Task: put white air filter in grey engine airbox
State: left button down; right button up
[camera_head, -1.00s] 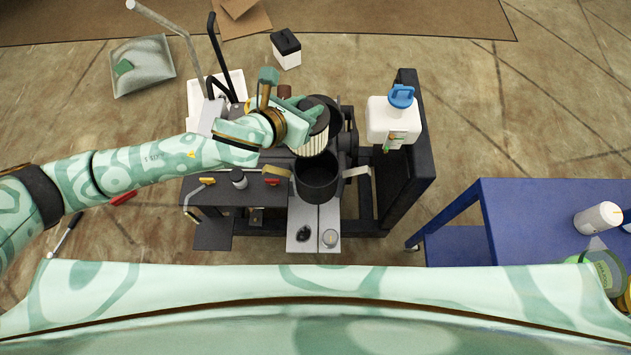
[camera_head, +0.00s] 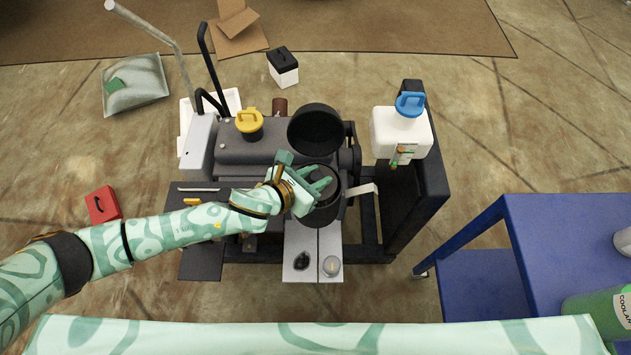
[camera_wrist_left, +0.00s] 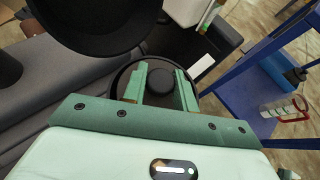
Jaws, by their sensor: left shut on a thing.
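The grey engine airbox (camera_head: 322,216) is a dark open cylinder at the front of the engine. Its round lid (camera_head: 315,130) stands open behind it and also shows in the wrist view (camera_wrist_left: 95,22). My left gripper (camera_head: 322,186) is at the airbox mouth, shut on the air filter (camera_head: 320,178). Only the filter's dark top shows, with its round knob between the fingers in the wrist view (camera_wrist_left: 160,77). The filter is down inside the airbox rim; its white pleated side is hidden. Whether it touches the bottom cannot be seen. My right gripper is not in view.
A yellow cap (camera_head: 249,121) is on the engine behind my arm. A white tank with a blue cap (camera_head: 402,130) stands at the right of the engine. A blue table (camera_head: 560,225) is farther right. A red box (camera_head: 102,204) lies on the floor at left.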

pick_arm(q)
notch_tip(320, 180, down, 2)
jog(key=shift+f+b, duration=0.25)
jog(key=shift+b, duration=0.15)
jog(key=shift+f, duration=0.2)
jog(key=shift+r, duration=0.25)
jog(key=shift+f, duration=0.2)
jog(key=c, duration=1.1)
grip_release()
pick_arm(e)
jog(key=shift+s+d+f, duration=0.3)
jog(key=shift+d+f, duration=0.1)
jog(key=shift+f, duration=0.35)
